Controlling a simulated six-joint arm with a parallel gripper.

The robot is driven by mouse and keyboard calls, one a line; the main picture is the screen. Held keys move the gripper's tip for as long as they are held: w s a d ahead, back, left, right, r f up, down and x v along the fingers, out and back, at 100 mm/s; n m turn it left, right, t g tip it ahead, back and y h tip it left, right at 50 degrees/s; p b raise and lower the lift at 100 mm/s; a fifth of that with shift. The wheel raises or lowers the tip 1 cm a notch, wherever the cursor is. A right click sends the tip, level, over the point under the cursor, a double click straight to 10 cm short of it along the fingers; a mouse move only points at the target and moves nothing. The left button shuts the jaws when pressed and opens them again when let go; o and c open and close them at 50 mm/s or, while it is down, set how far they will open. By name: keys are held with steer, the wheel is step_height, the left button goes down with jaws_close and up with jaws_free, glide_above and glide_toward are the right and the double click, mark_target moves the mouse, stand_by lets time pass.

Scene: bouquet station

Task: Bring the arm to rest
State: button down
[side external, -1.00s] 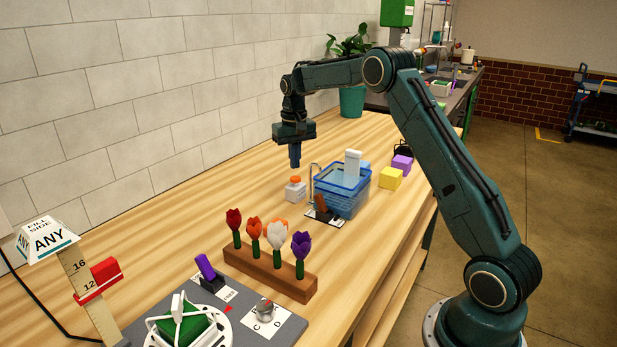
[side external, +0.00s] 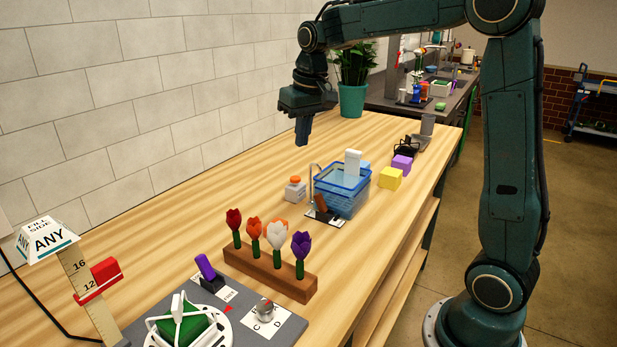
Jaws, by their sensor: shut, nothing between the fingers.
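My gripper (side external: 302,134) hangs above the wooden table (side external: 180,215), behind and to the left of the blue basin. Its fingers are shut, point downward and hold nothing. It is clear of every object. My arm is raised, with its upper link upright and its forearm reaching left across the top of the view.
A blue basin (side external: 340,196), an orange-topped white block (side external: 295,190) and a yellow block (side external: 390,178) stand below. Tulips in a wooden rack (side external: 268,273) and a grey board (side external: 350,306) are in front. A potted plant (side external: 352,98) stands behind; the tiled wall is left.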

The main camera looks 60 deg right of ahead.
steer(key=s+a+n+t, duration=0.1)
steer(key=s+a, duration=0.2)
steer(key=s, duration=0.5)
steer(key=s+a+f+n+t, duration=0.1)
steer(key=s+a, duration=0.3)
steer(key=s, duration=0.4)
steer(key=s+a+n+t, duration=0.1)
steer(key=s+a, duration=0.2)
steer(key=s, duration=0.5)
steer(key=shift+s+a+f+n+y, duration=0.2)
steer(key=shift+a+f+n+y, duration=0.1)
steer(key=shift+a+f, duration=0.05)
stand_by(0.5)
